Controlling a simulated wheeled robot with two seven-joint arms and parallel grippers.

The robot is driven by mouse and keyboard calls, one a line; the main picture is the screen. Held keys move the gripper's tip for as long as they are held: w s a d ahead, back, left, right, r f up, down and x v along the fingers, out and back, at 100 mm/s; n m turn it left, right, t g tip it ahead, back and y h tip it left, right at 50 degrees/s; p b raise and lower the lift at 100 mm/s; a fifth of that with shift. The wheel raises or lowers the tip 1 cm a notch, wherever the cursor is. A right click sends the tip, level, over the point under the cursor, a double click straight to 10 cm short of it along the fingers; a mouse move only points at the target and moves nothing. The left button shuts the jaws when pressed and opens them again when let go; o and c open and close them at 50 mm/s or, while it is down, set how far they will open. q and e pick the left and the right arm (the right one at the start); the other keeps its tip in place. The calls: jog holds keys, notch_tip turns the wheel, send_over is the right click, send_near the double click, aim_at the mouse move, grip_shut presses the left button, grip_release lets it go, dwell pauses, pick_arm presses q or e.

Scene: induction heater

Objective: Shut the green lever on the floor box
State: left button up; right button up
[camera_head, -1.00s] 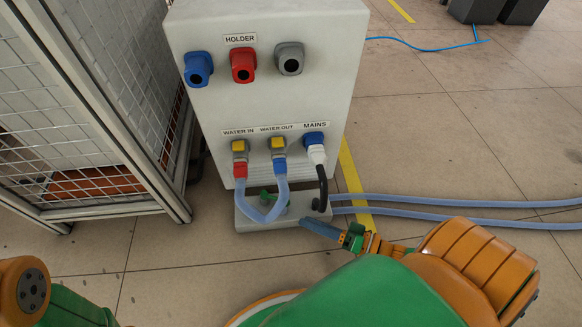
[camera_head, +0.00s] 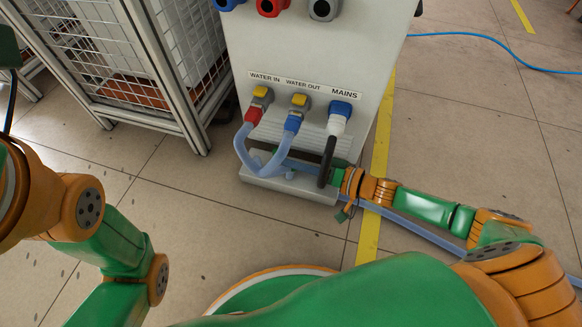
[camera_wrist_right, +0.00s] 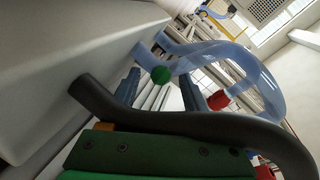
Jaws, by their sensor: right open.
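The green lever shows in the right wrist view as a round green knob (camera_wrist_right: 160,75), lying between the two dark blue-grey fingers of my right gripper (camera_wrist_right: 162,88). The gripper is open; I cannot tell whether a finger touches the knob. In the head view the right gripper (camera_head: 300,165) reaches in from the right, low over the grey floor box (camera_head: 292,187) at the foot of the white cabinet. The lever cannot be made out there, behind the hoses and gripper. Part of my left arm shows at the left, but its gripper is out of view.
The black mains cable (camera_head: 327,160) hangs across my right gripper. Pale blue water hoses (camera_head: 243,150) loop down to the floor box. The white cabinet (camera_head: 300,50) stands behind, and a mesh cage (camera_head: 180,60) is at the left. Floor at the right is open, apart from hoses.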

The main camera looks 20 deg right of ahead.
jog(key=shift+b+x, duration=0.5)
jog(key=shift+x, duration=0.75)
jog(key=shift+a, duration=0.1)
grip_shut()
dwell(0.3)
